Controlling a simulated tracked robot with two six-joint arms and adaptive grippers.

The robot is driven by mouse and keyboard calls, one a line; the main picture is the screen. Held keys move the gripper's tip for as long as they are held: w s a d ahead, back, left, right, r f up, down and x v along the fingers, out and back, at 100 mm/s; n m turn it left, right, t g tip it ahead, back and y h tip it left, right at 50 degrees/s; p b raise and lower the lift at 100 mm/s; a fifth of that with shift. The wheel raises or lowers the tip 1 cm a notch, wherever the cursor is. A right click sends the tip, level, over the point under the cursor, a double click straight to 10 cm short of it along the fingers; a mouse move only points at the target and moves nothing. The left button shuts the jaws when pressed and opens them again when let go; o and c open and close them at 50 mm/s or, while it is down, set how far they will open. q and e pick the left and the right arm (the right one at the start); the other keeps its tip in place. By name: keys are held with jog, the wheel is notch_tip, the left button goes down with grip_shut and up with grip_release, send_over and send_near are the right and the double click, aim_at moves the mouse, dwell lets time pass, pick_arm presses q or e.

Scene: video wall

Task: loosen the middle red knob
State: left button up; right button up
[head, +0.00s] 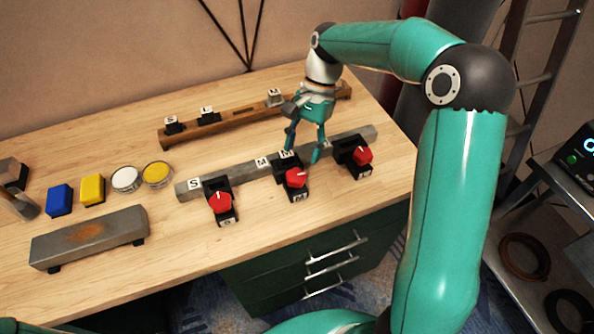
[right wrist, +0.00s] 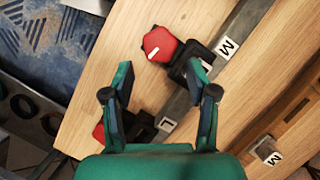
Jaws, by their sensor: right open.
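The middle red knob (head: 296,178) sits on a black clamp on a long grey bar (head: 237,168), with an M label beside it. In the right wrist view the knob (right wrist: 160,44) shows a white line on its face and lies beyond the fingertips. My right gripper (head: 303,152) is open and empty, pointing down over the bar just behind the middle clamp. In the right wrist view its fingers (right wrist: 163,72) are spread apart, and neither is around the knob. My left gripper is not in view.
Red knobs stand left (head: 220,202) and right (head: 362,155) of the middle one on black clamps. A wooden rail (head: 238,121) with labelled blocks lies behind. Blue (head: 60,199) and yellow (head: 92,189) blocks, two round tins and a grey slab (head: 88,239) are at left.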

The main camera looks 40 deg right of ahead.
aim_at(296, 174)
jog(key=x, duration=0.6)
jog(key=shift+s+a+f, duration=0.1)
jog(key=shift+a+f, duration=0.1)
jog(key=shift+f, duration=0.1)
jog(key=c, duration=0.9)
jog(key=shift+o, duration=0.2)
